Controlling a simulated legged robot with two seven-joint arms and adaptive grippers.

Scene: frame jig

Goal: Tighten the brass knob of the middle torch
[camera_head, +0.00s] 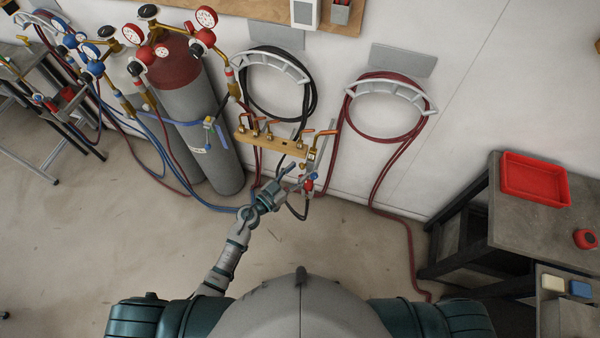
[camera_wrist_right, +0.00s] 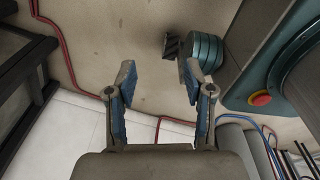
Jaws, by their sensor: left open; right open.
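A brass bar (camera_head: 268,143) with several small valves and orange levers is mounted near the wall in the head view. A torch body with red and blue knobs (camera_head: 309,183) hangs below its right end. Which torch is the middle one, and its brass knob, are too small to make out. My left gripper (camera_head: 286,176) is open, just left of the red and blue knobs and below the bar; contact cannot be judged. My right gripper (camera_wrist_right: 157,82) is open and empty over the floor in the right wrist view, and outside the head view.
Grey gas cylinders (camera_head: 203,125) with gauges and hoses stand at the left. A black hose coil (camera_head: 312,98) and a red hose coil (camera_head: 351,112) hang on the wall. A workbench (camera_head: 548,222) with a red tray (camera_head: 535,179) stands at the right. Hoses cross the floor.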

